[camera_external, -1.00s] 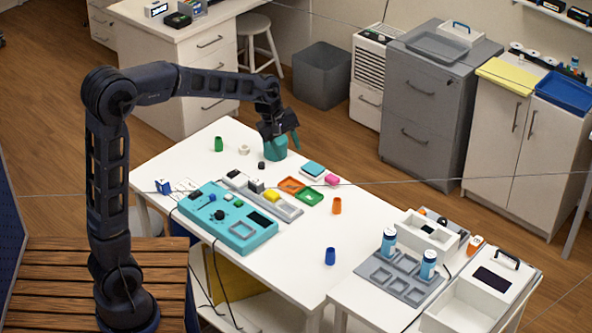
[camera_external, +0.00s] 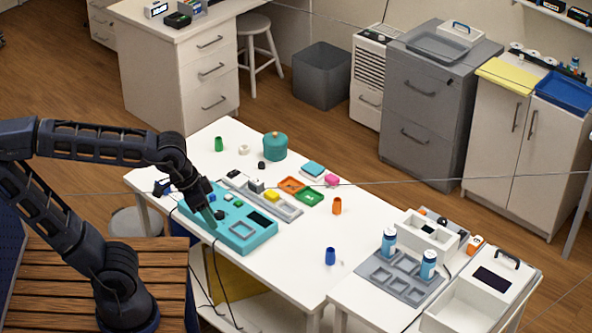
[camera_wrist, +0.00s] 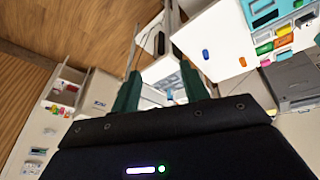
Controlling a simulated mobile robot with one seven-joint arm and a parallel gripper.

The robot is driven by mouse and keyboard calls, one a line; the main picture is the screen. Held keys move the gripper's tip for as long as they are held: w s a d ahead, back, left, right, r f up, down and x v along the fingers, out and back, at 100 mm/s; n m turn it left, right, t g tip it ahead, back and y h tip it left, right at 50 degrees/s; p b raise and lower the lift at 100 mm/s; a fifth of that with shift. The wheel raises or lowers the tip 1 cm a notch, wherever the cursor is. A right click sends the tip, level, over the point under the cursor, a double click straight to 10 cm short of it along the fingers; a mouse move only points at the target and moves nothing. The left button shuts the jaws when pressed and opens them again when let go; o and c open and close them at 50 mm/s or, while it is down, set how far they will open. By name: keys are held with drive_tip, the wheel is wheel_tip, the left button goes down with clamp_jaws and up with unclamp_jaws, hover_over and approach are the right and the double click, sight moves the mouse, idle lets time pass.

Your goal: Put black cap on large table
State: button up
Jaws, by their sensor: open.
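A small black piece (camera_external: 261,165), which looks like the black cap, stands on the white large table (camera_external: 290,245) near the teal pot (camera_external: 275,148). It is too small to tell its shape. My gripper (camera_external: 214,219) is over the teal panel board (camera_external: 243,238) at the table's left side, apart from the black piece. The gripper hides part of the board. In the wrist view, the two green fingers of my gripper (camera_wrist: 160,88) are spread with nothing between them.
A green cup (camera_external: 219,144), an orange cup (camera_external: 337,206) and a blue cup (camera_external: 330,256) stand on the table. A grey tray (camera_external: 290,209) and coloured pieces lie mid-table. A side table with blue bottles (camera_external: 389,242) adjoins at right. The table's front middle is clear.

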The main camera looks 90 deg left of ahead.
drive_tip(key=s+m, duration=0.1)
drive_tip(key=s+d+f+m, duration=0.1)
drive_tip(key=s+d+m, duration=0.1)
drive_tip(key=s, duration=0.1)
drive_tip(key=shift+s+d+f, duration=0.1)
drive_tip(key=shift+f, duration=0.2)
idle(1.1)
